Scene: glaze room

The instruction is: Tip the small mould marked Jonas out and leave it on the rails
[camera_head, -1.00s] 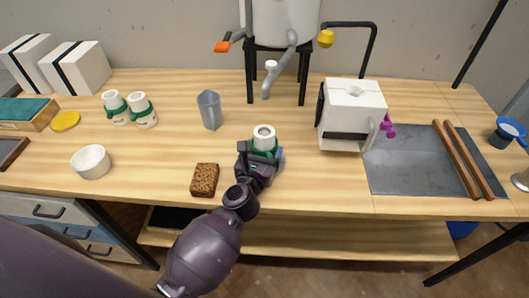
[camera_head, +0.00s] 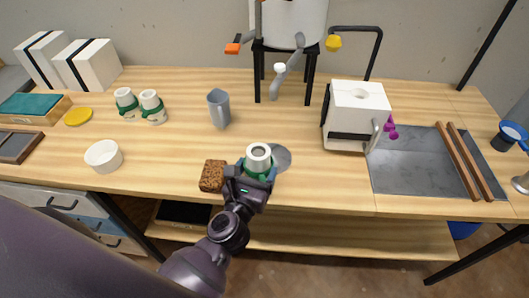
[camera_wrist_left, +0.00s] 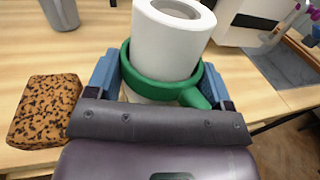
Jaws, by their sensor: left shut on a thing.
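My left gripper (camera_head: 253,172) is shut on a small white mould (camera_head: 258,154) with a green band around it. The left wrist view shows the mould (camera_wrist_left: 172,38) between the blue fingers, nearly upright, with a round hole in its top. It appears to be held just above the table, in front of a grey disc (camera_head: 284,158). No name can be read on it. Two similar white moulds with green bands, one (camera_head: 126,103) and another (camera_head: 152,107), stand at the left; their marks are too small to read. Two brown rails (camera_head: 458,163) lie on the grey tray (camera_head: 405,168) at the right.
A brown sponge (camera_head: 213,176) lies just left of my gripper. A grey jug (camera_head: 218,109) stands behind. A large white block mould (camera_head: 357,117) stands between my gripper and the tray. A white bowl (camera_head: 103,156) is at the left.

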